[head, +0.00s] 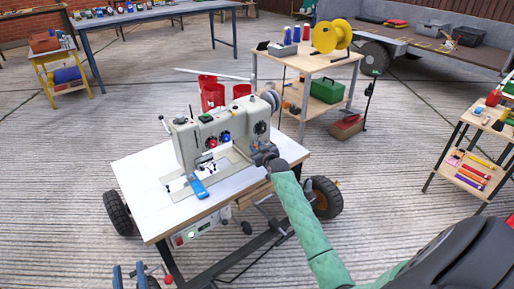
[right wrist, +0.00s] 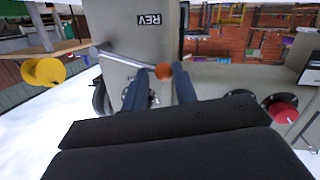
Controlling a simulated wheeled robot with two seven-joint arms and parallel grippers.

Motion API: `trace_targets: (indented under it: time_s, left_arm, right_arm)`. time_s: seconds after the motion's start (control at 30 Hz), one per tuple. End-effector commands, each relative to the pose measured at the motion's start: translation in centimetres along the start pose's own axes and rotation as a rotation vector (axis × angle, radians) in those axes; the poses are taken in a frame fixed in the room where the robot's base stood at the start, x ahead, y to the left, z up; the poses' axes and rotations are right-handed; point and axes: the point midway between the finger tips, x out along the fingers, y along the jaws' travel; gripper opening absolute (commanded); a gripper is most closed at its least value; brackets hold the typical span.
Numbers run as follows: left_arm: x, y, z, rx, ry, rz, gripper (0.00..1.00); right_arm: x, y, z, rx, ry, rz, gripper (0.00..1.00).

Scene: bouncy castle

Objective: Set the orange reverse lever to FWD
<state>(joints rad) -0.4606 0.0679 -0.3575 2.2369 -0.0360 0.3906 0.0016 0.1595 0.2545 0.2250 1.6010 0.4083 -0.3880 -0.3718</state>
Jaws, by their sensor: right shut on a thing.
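The beige sewing machine (head: 215,133) stands on a white-topped wheeled table. In the right wrist view, the orange lever knob (right wrist: 163,71) sits between the two blue fingers of my right gripper (right wrist: 160,78), which is shut on it. A grey bar runs from the left to the knob. A REV label (right wrist: 150,19) is on the machine body above the knob in that view; no FWD label is visible. In the head view, my right gripper (head: 262,154) is at the machine's right end and hides the lever. My left gripper (head: 130,274) is low at the left, fingers apart and empty.
A blue object (head: 198,187) lies on the machine bed. The table top (head: 140,185) is mostly bare at the left. Behind it are red buckets (head: 212,96) and a wooden cart with a yellow spool (head: 332,36). A shelf (head: 480,165) stands at the right.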

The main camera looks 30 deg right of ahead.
Motion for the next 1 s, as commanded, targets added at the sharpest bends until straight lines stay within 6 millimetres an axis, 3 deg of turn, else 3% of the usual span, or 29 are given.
trace_targets:
  time_s: [0.03,0.43,0.47,0.57,1.0]
  left_arm:
    - [-0.1,-0.02,0.24,0.0,-0.007,0.0,0.36]
    - [-0.16,-0.03,0.46,-0.001,-0.014,0.0,0.36]
    - [-0.16,-0.03,0.46,-0.001,-0.014,0.0,0.36]
    - [-0.15,-0.05,0.45,0.0,-0.014,0.001,0.36]
    - [-0.06,-0.03,0.64,-0.003,-0.029,-0.001,0.36]
  right_arm:
    - [-0.11,0.55,0.69,0.001,-0.01,0.005,0.0]
    - [-0.12,0.57,0.73,0.002,-0.011,0.005,0.0]
    - [-0.12,0.56,0.73,0.002,-0.011,0.005,0.34]
    - [-0.11,0.46,0.62,0.002,-0.009,0.004,0.53]
    - [-0.75,0.17,0.26,0.001,-0.004,0.001,0.53]
